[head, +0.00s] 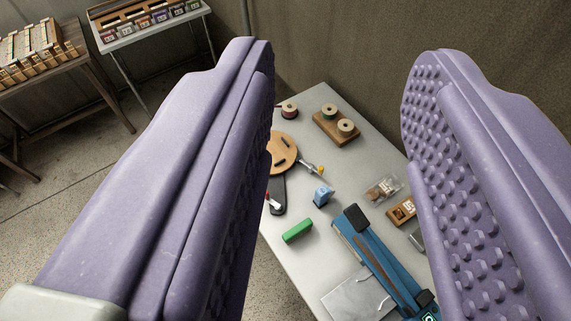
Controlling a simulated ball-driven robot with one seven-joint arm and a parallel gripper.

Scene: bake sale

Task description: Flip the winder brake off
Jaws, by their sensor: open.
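My gripper (340,65) is open and empty, its two purple studded fingers spread wide above the table. Between them lies what looks like the winder, a round wooden disc (286,150) with dark slots and a yellow-tipped piece at its right. A dark base plate (278,194) extends from it toward the front. A small red-and-white lever (272,202), possibly the brake, sits on this plate close to the left finger's edge. The left finger hides the left part of the winder. I cannot tell the lever's setting. The fingers appear well apart from it.
The grey table (318,262) also holds a green block (298,231), a small blue item (323,195), a blue sealer-like machine (375,255), a wooden spool holder (335,129), and a clear packet (382,188). A curtain wall (345,40) stands behind. Other tables (75,75) stand far left.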

